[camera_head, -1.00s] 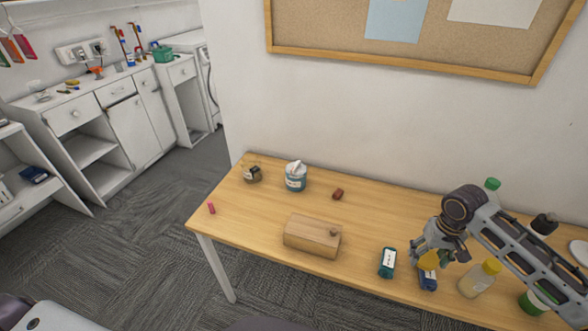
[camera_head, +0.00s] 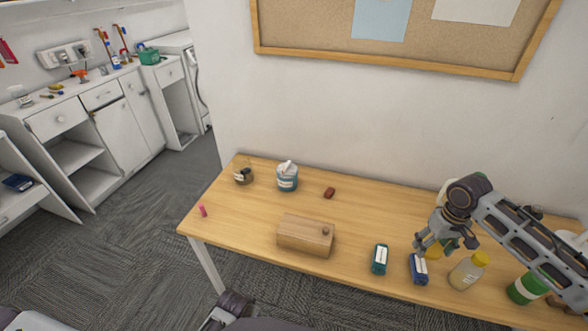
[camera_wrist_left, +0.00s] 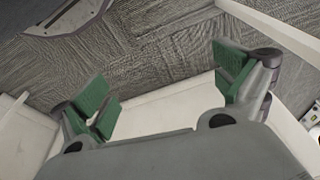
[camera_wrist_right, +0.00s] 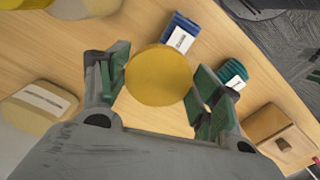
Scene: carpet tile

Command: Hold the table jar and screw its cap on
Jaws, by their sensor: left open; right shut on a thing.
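My right gripper (camera_head: 442,247) is shut on a round yellow cap (camera_wrist_right: 158,75) and holds it above the table's right half. In the head view the cap (camera_head: 434,252) shows partly between the fingers. A pale container with a white label (camera_wrist_right: 40,100) stands beside the gripper in the right wrist view. Its pale side (camera_head: 446,190) shows partly behind my right arm in the head view; it may be the jar, but its mouth cannot be made out. My left gripper (camera_wrist_left: 165,88) is open and empty, away from the tabletop, with floor and white surfaces below it.
A wooden box (camera_head: 305,236) sits mid-table. A green container (camera_head: 527,288) is at right. The left table has free room.

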